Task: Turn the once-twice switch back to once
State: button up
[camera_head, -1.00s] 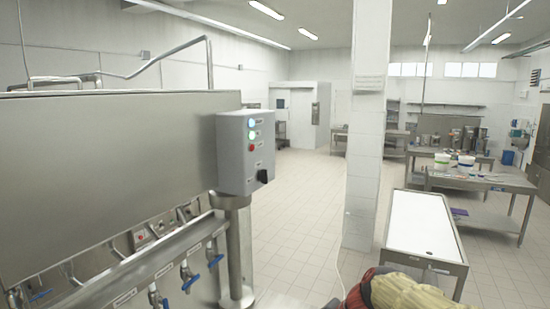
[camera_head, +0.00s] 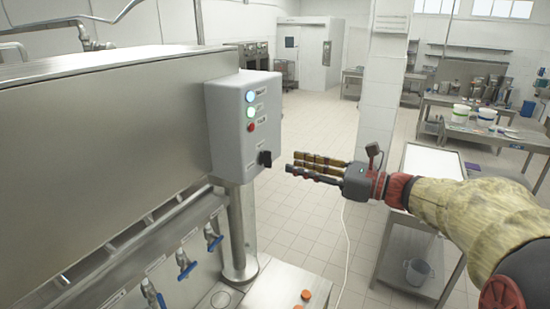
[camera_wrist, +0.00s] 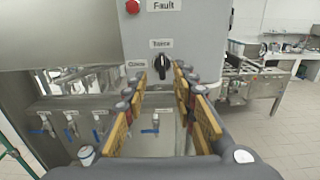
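The once-twice switch is a black knob (camera_head: 265,158) low on the front of the grey control box (camera_head: 232,130). In the wrist view the knob (camera_wrist: 162,68) stands upright, in line with the label above it, which seems to read "Twice". The "Once" label (camera_wrist: 137,63) is to its left. My gripper (camera_head: 291,164) is to the right of the box, its fingers pointing at the knob with a small gap between. In the wrist view my gripper (camera_wrist: 161,80) is open, and the knob appears between its fingertips, not held.
The box has lit lamps (camera_head: 250,96) and a red button (camera_head: 251,127). Below is a steel filler with blue-handled taps (camera_head: 185,264) and a post (camera_head: 238,225). A white-topped table (camera_head: 433,160) stands behind my arm. The floor between is open.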

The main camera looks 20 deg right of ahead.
aim_at(271, 159)
jog(key=p+x, duration=0.1)
jog(key=x, duration=0.6)
jog(key=shift+w+a+f+p, duration=0.15)
jog(key=shift+w+p, duration=0.15)
jog(key=shift+w, duration=0.1)
jog(key=shift+c, duration=0.2)
grip_shut()
